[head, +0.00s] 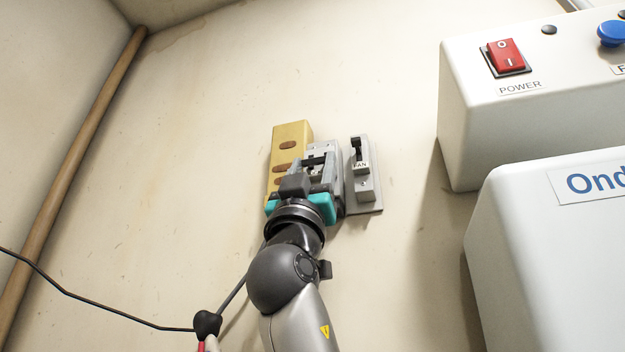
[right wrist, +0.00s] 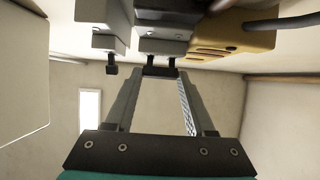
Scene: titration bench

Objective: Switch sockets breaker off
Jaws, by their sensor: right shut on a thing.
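The middle breaker (head: 325,150) is a grey unit on the wall, between a yellow block and the breaker labelled FAN (head: 366,180). My right gripper (head: 316,168) is in front of the middle breaker and covers much of it, including any label. In the right wrist view the fingertips (right wrist: 160,68) close around the dark toggle (right wrist: 162,71) of the middle breaker (right wrist: 165,38). The FAN breaker's dark toggle (right wrist: 111,66) stands free beside them. Which way the middle toggle is set is hard to tell. My left gripper is not in view.
The yellow block (head: 292,132) with brown slots is close on the left. A white box with a red POWER switch (head: 506,55) and another white casing (head: 550,235) stand at the right. A dark cable (head: 110,309) crosses the lower left. A brown pipe (head: 75,165) runs up the left corner.

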